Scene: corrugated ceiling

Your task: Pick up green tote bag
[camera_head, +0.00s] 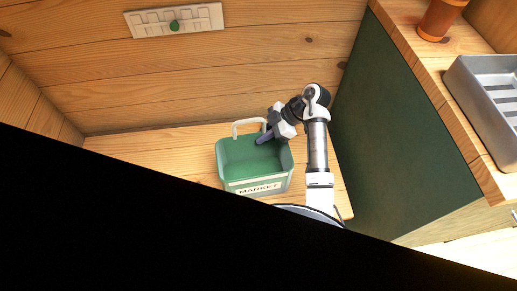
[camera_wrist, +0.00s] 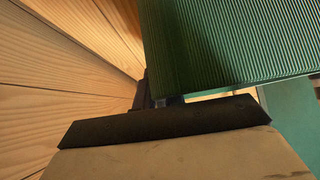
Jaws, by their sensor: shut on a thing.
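The green tote bag (camera_head: 240,178) stands upright on a wooden surface in the head view, with a pale handle at its back and a "MARKET" label on its front. My gripper (camera_head: 262,138) is at the bag's upper right, by its rim, and is shut on the bag. In the wrist view, the bag's ribbed green side (camera_wrist: 230,45) fills the upper right, close to the gripper (camera_wrist: 158,102). The fingertips are mostly hidden there behind a dark edge of my wrist.
A wooden wall with a pale hook panel (camera_head: 174,20) stands behind. A dark green cabinet (camera_head: 395,120) is close to the right of my arm. Its wooden counter holds a grey metal tray (camera_head: 480,95) and an orange-brown container (camera_head: 440,18). Black covers the head view's lower left.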

